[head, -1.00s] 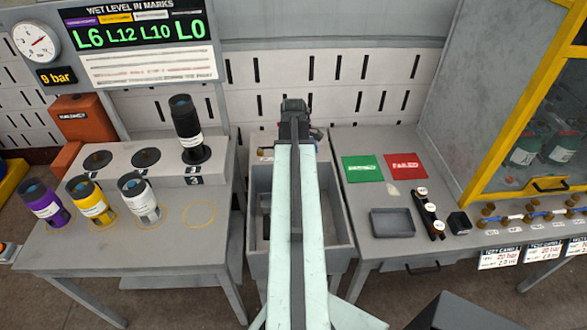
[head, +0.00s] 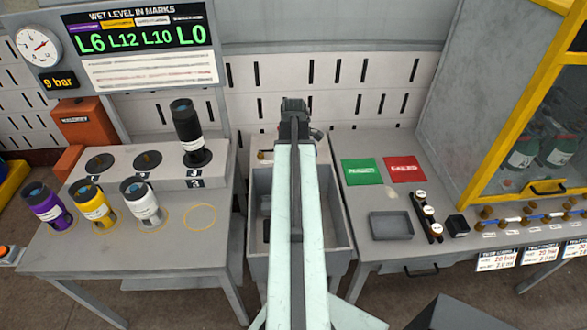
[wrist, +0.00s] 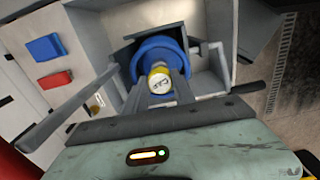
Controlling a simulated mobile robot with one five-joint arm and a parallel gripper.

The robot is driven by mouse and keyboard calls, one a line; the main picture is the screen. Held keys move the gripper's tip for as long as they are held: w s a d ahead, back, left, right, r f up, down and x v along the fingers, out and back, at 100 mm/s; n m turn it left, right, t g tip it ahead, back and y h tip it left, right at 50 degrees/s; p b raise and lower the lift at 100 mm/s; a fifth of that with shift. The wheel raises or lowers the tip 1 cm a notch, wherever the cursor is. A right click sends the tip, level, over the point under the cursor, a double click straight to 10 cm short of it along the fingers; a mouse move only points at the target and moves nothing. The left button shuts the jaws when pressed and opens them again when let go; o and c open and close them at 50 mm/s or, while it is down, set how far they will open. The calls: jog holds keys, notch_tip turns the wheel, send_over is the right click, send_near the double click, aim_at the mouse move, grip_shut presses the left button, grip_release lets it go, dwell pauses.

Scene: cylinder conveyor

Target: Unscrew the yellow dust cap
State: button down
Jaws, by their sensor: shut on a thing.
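The yellow dust cap (wrist: 158,80) shows in the middle of the wrist view, a small yellow cylinder with a pale, marked top. It sits in front of a round blue body (wrist: 157,55). My gripper (wrist: 159,88) is shut on the cap, with one finger on each side of it. In the head view my gripper (head: 294,108) is at the far end of my outstretched arm, above the back of the grey basin. The cap and the blue body are hidden there behind my arm.
A grey basin (head: 342,250) lies under my arm. The left bench holds purple (head: 46,207), yellow (head: 96,205), white (head: 143,203) and black (head: 186,130) cylinders. The right bench has green (head: 361,172) and red (head: 405,169) pads and a grey tray (head: 391,226).

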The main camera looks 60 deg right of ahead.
jog(key=shift+r+p, duration=1.15)
jog(key=shift+r, duration=0.1)
notch_tip(320, 180, up, 5)
jog(key=p, duration=0.5)
